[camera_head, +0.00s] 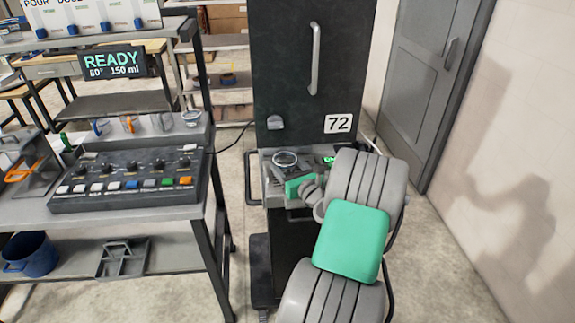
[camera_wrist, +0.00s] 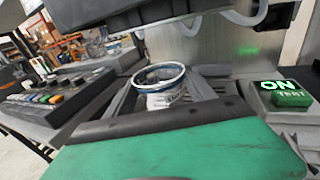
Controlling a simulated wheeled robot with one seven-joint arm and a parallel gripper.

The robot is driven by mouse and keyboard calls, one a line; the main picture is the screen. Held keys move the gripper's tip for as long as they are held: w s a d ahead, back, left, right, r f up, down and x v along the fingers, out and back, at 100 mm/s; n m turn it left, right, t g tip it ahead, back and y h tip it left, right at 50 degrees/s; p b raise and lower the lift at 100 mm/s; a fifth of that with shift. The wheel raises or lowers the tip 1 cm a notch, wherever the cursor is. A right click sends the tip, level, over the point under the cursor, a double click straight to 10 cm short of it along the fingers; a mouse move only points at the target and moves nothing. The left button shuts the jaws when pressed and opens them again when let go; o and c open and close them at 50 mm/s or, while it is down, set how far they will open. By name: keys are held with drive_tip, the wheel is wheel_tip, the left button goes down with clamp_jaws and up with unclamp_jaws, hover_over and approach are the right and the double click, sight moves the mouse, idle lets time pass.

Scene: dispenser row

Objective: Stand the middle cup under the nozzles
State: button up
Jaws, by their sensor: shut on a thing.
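A clear cup with a round rim (camera_head: 285,159) is at the front of the black cabinet marked 72. It also shows in the wrist view (camera_wrist: 160,86), upright, with blue along its rim and print on its side. My gripper (camera_head: 283,171) is shut on this cup, with grey fingers on both sides of it in the wrist view. The cup's base is hidden, so I cannot tell whether it touches the surface below. In the wrist view a dark overhang (camera_wrist: 110,14) and clear hoses (camera_wrist: 238,16) are above and behind the cup. No nozzle tips are clearly visible.
A lit green ON sign (camera_wrist: 286,92) is right of the cup. A control panel (camera_head: 130,180) with knobs and coloured buttons stands on the left bench, with several cups (camera_head: 131,124) behind it. A READY display (camera_head: 112,62) hangs above. A blue mug (camera_head: 30,254) is on the lower shelf.

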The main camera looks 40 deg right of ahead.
drive_tip(key=shift+f+b, duration=0.3)
drive_tip(key=shift+f, duration=0.3)
drive_tip(key=o, duration=1.6)
drive_tip(key=shift+o, duration=0.2)
drive_tip(key=b+v, duration=0.1)
drive_tip(key=v, duration=0.7)
